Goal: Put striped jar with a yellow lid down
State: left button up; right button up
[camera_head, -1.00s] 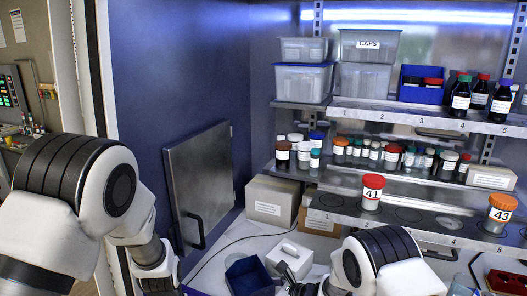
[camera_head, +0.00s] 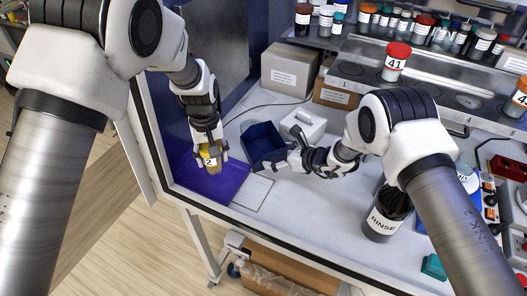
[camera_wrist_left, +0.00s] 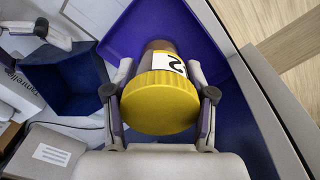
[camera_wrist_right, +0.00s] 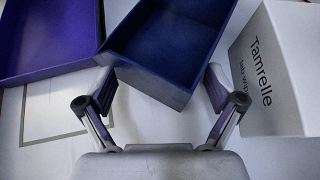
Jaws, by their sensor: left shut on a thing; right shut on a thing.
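My left gripper (camera_head: 213,152) is shut on the jar with a yellow lid (camera_head: 209,160). In the left wrist view the lid (camera_wrist_left: 160,103) faces the camera, with a brownish body and a white label with a dark numeral behind it. The stripes cannot be made out. The jar is over the purple tray (camera_head: 215,188); whether its base touches the tray is hidden. My right gripper (camera_head: 295,158) is shut on the blue open bin (camera_head: 262,143), its fingers either side of the bin's near corner (camera_wrist_right: 160,75) in the right wrist view. The bin looks empty.
A white wipes box (camera_head: 303,122) stands beside the bin. Cardboard boxes (camera_head: 290,70) are behind. A dark RINSE bottle (camera_head: 382,222) stands to the right. The bench's front edge runs close to the tray. The bench between bin and bottle is clear.

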pick_arm(q)
jog(key=w+d+r+n, duration=0.2)
jog(key=w+d+r, duration=0.35)
jog(key=w, duration=0.35)
pick_arm(e)
jog(key=shift+s+a+f, duration=0.1)
pick_arm(q)
jog(key=m, duration=0.1)
send_over(267, 148)
jog(key=s, duration=0.5)
notch_tip(267, 148, down, 14)
jog(key=shift+d, duration=0.15)
jog(key=shift+f, duration=0.1)
jog(key=o, duration=0.9)
